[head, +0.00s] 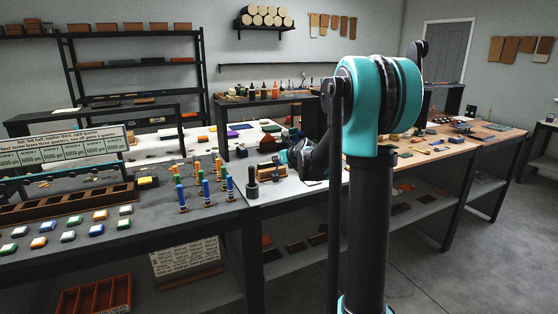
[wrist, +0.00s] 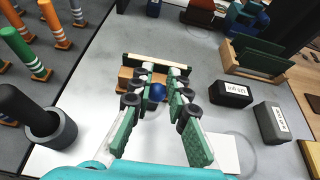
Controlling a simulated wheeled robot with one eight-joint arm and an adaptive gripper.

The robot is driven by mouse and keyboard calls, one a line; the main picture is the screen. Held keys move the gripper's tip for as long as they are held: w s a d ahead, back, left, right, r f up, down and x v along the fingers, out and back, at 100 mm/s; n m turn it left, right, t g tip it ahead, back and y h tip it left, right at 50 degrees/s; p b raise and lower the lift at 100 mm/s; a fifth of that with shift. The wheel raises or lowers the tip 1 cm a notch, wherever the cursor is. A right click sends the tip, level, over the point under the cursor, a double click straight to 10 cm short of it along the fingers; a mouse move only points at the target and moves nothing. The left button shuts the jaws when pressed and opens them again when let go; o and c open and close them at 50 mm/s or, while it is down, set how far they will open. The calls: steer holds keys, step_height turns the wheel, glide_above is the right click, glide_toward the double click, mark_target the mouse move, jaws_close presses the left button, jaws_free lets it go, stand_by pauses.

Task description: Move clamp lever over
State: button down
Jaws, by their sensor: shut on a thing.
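A round blue knob (wrist: 157,92), which looks like the clamp lever's end, sits between the fingers of my gripper (wrist: 155,90) in the wrist view. The fingers are shut on it from both sides. The rest of the lever is hidden behind the knob and fingers. Just beyond it is a wooden block (wrist: 128,78) with a cream and dark green strip (wrist: 155,63) along its far side. In the head view my arm reaches down to the white bench top beside the wooden block (head: 268,171); the knob is too small to tell there.
A black cylinder in a dark cup (wrist: 58,132) stands to the left, near orange, green and blue posts (wrist: 30,52). To the right are two dark labelled boxes (wrist: 231,93) and a wooden rack with green boards (wrist: 258,58).

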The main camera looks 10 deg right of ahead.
steer(key=shift+w, duration=0.15)
steer(key=shift+w+a+r, duration=0.15)
steer(key=shift+w+a, duration=0.05)
steer(key=shift+w, duration=0.3)
steer(key=shift+w+a+r, duration=0.15)
steer(key=shift+w, duration=0.3)
steer(key=c, duration=1.8)
jaws_free()
